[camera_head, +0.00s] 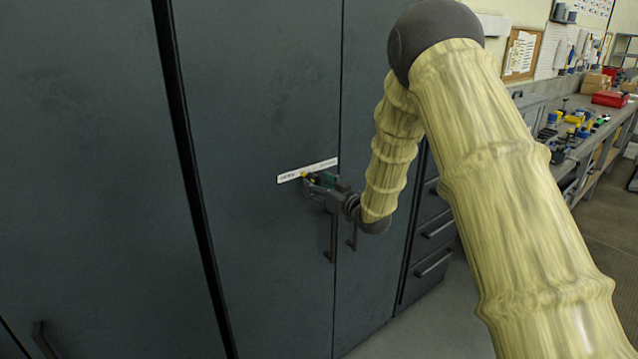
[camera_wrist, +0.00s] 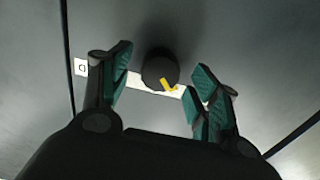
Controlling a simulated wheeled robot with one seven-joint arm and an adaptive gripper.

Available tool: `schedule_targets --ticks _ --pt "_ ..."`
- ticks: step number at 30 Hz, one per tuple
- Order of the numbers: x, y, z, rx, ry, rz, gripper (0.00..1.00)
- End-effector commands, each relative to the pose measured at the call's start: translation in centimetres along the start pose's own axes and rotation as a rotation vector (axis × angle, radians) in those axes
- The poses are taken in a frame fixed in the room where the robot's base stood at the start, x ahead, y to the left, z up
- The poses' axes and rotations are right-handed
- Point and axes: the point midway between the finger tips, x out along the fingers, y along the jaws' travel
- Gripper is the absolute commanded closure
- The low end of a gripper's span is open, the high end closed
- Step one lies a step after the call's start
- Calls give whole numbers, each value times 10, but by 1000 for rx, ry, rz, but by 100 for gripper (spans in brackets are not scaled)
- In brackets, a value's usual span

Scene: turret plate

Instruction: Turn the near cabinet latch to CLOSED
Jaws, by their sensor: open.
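The cabinet latch is a dark round knob (camera_wrist: 158,66) with a yellow pointer mark, in front of a white label strip (camera_head: 292,176) on the dark cabinet door. In the wrist view the yellow mark sits at the knob's lower right. The strip's lettering is too small to read surely. My gripper (camera_head: 314,183) is at the latch in the head view and hides most of the knob. In the wrist view my gripper (camera_wrist: 162,68) is open, with green-padded fingers on either side of the knob. Gaps show between knob and pads, and nothing is held.
A vertical door handle (camera_head: 332,238) hangs just below my gripper, with another handle (camera_head: 352,237) to its right. Drawers (camera_head: 430,235) stand right of the cabinet. A workbench with tools (camera_head: 575,130) is at the far right. Bare floor (camera_head: 445,320) shows lower right.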

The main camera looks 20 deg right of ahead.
Motion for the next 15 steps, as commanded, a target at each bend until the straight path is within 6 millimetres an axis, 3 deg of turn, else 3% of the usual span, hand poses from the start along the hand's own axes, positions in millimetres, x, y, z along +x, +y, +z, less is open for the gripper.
schedule_targets --ticks 10,15 --pt "2 0 0 0 0 1 40" --pt "2 0 0 0 0 1 71"
